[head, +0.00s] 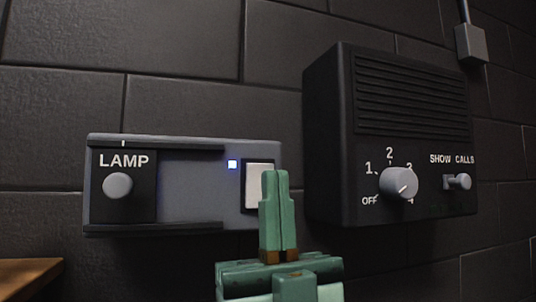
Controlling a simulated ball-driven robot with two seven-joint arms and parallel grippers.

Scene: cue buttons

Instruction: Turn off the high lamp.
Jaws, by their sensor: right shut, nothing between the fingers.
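A grey wall panel (190,220) carries a dark sliding plate (130,202) labelled LAMP, with a round grey knob (117,186), at its left end. A pale button (257,172) in a dark frame is at the right end. My right gripper (275,183) is shut and empty, pointing up in front of the button's lower right part, which it hides. I cannot tell whether it touches the button. No lamp itself is visible. My left gripper is not in view.
A black speaker box (330,130) stands out from the wall to the right, with a numbered dial (398,183) and a SHOW CALLS switch (458,181). A conduit box (471,43) is at upper right. A wooden edge (28,275) shows at lower left.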

